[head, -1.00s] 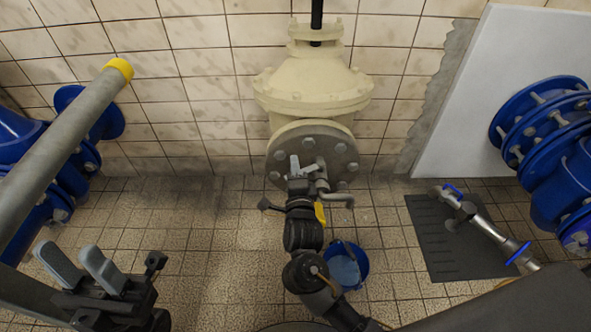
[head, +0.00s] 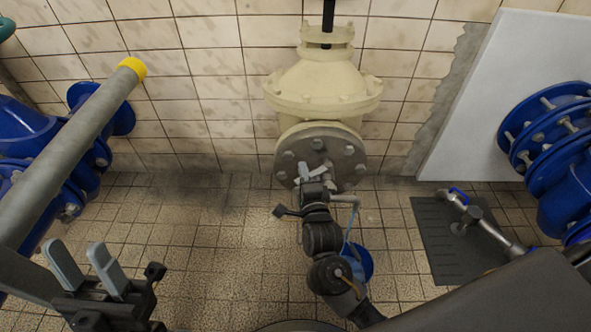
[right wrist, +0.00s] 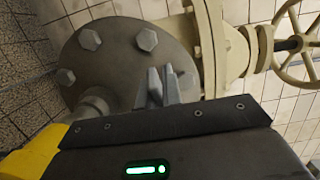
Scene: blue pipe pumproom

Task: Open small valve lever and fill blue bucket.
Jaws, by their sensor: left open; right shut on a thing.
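The cream valve body (head: 322,90) has a grey bolted flange (head: 346,152). A small tap spout (head: 346,199) sticks out below it, and a thin pale blue stream runs from it toward the blue bucket (head: 364,262) on the floor. My right arm hides part of the bucket. My right gripper (head: 304,172) is at the tap in front of the flange, shut on the small valve lever, which is mostly hidden. A yellow piece (right wrist: 28,156), perhaps the lever, shows low left in the right wrist view. My left gripper (head: 84,268) is open and empty, away from the valve.
A grey pipe with a yellow cap (head: 132,68) and blue pipework stand at left. Blue flanged pipes (head: 545,130) are at right. A dark mat (head: 440,250) with a metal fitting (head: 478,218) lies on the floor. The tiled floor left of the tap is clear.

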